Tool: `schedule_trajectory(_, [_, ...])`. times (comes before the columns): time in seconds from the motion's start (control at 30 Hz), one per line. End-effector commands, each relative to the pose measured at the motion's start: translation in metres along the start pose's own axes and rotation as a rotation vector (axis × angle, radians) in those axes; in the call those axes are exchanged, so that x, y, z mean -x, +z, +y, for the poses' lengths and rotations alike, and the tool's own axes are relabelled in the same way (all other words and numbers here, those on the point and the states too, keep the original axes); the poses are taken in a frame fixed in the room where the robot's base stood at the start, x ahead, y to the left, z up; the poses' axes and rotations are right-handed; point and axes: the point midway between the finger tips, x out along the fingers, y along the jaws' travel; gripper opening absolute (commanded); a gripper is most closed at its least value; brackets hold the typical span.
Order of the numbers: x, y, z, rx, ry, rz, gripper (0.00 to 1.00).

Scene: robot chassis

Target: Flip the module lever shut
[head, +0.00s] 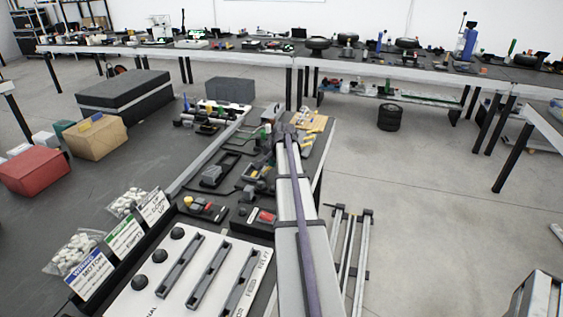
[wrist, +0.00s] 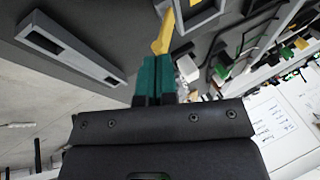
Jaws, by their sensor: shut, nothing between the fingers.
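My gripper (wrist: 155,62) shows in the wrist view with its two teal fingers together and nothing between them. A yellow lever-like piece (wrist: 163,33) stands just beyond the fingertips, slanting up and to the right beside a grey-framed module (wrist: 203,14). I cannot tell whether the fingertips touch it. In the head view my arm reaches away over the right side of the bench, and its end is near several small modules. The fingers and the yellow piece cannot be made out there.
A grey slotted block (wrist: 68,46) lies left of the fingers in the wrist view. In the head view a white slotted panel (head: 178,272) is at the front, with a red box (head: 33,170) and a cardboard box (head: 96,137) at left. Open floor (head: 430,220) lies right of the bench.

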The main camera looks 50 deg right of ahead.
Motion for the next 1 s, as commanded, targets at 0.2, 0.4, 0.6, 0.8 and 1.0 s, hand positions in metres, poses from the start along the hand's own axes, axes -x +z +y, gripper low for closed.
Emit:
schedule_trajectory(0.2, [-0.004, 0.000, 0.009, -0.028, -0.079, -0.009, 0.00])
schedule_trajectory(0.4, [-0.005, 0.000, 0.013, -0.047, -0.133, -0.016, 0.00])
schedule_trajectory(0.6, [-0.006, 0.000, 0.017, -0.054, -0.159, -0.018, 0.00])
schedule_trajectory(0.8, [-0.005, -0.001, 0.018, -0.055, -0.163, -0.018, 0.00])
schedule_trajectory(1.0, [-0.006, -0.001, 0.017, -0.055, -0.162, -0.018, 0.00])
